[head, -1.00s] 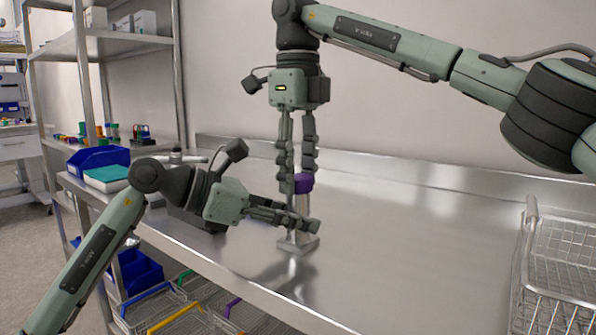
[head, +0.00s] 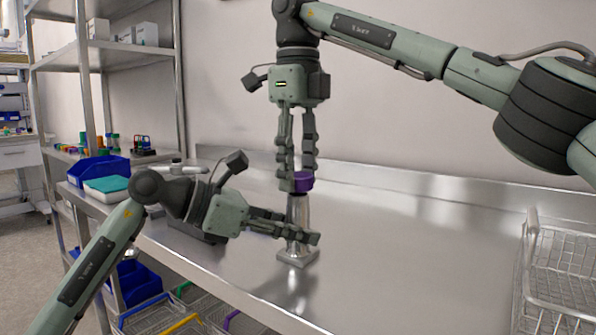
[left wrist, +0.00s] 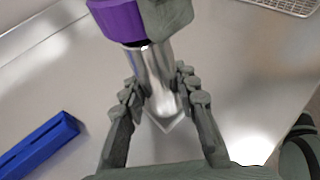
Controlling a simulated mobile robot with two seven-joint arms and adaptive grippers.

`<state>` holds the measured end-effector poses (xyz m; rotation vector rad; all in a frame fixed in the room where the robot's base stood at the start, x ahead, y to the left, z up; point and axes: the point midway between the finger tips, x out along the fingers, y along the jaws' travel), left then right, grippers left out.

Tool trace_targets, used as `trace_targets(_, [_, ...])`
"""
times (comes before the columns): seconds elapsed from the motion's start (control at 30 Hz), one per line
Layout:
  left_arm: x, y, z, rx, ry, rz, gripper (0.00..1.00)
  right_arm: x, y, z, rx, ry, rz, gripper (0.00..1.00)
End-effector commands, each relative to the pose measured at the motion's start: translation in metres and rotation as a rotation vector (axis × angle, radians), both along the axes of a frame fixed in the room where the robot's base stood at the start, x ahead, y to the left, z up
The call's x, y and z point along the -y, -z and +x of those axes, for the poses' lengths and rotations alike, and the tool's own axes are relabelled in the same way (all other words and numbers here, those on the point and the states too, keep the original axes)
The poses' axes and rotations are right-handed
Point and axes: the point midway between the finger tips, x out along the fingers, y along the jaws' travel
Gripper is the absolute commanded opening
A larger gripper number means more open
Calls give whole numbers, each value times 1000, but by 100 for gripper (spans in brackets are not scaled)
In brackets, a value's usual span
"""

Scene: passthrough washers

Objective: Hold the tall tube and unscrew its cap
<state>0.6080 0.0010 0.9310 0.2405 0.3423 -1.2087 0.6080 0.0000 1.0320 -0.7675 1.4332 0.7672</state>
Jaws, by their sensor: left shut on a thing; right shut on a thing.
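The tall silver tube (head: 301,212) stands upright on a square metal base (head: 298,256) on the steel table. My left gripper (head: 299,234) reaches in from the left and is shut around its lower part. In the left wrist view the tube (left wrist: 155,75) is between both fingers (left wrist: 160,95). The purple cap (head: 303,183) is at the top of the tube, in my right gripper (head: 298,181), which points down and is shut on it. The cap (left wrist: 117,20) has a dark band beneath it in the left wrist view. I cannot tell if thread still joins them.
A wire basket (head: 562,270) stands on the table at the right. A blue bin (head: 98,167) and a teal-topped box (head: 107,187) are at the left. More wire baskets (head: 165,305) are below the front edge. The table (head: 400,240) right of the tube is clear.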

Motion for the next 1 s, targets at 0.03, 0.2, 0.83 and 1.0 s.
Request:
trace_targets(0.03, [0,-1,0,0,0,-1,0,0,0,0,0,0,0,6])
trace_targets(0.2, [0,-1,0,0,0,-1,0,0,-14,1,3,2,1,6])
trace_targets(0.83, [0,0,0,0,0,-1,46,0,-40,0,0,1,0,6])
trace_targets(1.0, [0,0,0,0,0,-1,53,0,-40,0,0,1,0,6])
